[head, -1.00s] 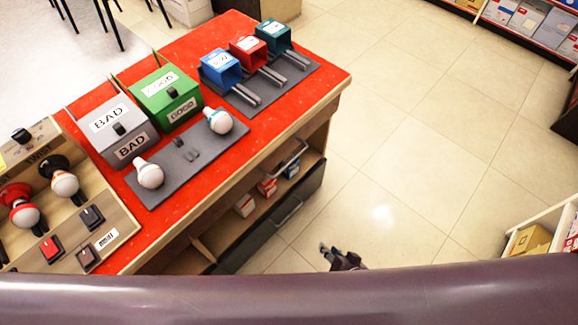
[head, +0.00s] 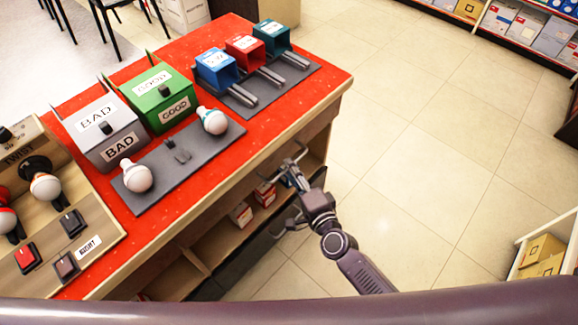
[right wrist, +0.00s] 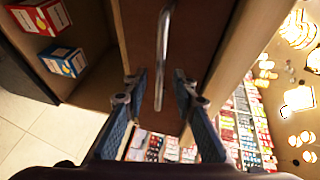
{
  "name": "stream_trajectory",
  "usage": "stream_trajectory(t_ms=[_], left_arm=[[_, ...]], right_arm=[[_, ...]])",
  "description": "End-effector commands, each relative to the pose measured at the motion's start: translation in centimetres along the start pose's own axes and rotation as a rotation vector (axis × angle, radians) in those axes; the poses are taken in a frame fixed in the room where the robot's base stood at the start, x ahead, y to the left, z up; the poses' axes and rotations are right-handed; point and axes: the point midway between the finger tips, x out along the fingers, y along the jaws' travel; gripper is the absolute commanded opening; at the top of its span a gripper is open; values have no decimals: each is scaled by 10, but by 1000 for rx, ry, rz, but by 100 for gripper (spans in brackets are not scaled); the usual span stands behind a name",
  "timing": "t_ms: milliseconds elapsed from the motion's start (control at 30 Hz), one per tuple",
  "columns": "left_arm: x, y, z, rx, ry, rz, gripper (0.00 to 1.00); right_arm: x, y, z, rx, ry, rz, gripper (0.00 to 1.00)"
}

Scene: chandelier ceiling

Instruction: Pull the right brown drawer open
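In the right wrist view, the brown drawer front (right wrist: 140,35) fills the upper middle, with a long metal bar handle (right wrist: 165,45) on it. My right gripper (right wrist: 157,80) is open, its two blue-padded fingers apart on either side of the handle's near end. I cannot tell whether either finger touches it. In the head view, my right gripper (head: 292,178) is just below the red counter's right edge, at the handle, which is hard to separate from the fingers there. I see no clear gap showing the drawer open. My left gripper is not in view.
The red-topped counter (head: 310,105) holds a green box (head: 160,98), a grey box (head: 102,130), bulbs and coloured bins. Small boxes (head: 241,214) sit on the open shelf below. Floor (head: 420,190) to the right is clear. A shelf with cartons (head: 541,255) stands at lower right.

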Motion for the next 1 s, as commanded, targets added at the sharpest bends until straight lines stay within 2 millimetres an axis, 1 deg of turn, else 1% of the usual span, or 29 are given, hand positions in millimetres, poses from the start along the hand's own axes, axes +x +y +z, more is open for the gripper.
stream_trajectory(t_ms=[33, 200, 533, 767, 1000], left_arm=[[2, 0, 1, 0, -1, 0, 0], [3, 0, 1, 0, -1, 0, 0], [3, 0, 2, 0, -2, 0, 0], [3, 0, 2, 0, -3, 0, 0], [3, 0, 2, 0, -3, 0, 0]], right_arm=[[7, 1, 0, 0, 0, 0, 25], [20, 0, 0, 0, 0, 0, 25], [22, 1, 0, -1, 0, 1, 25], [22, 1, 0, -1, 0, 1, 0], [22, 1, 0, -1, 0, 2, 0]])
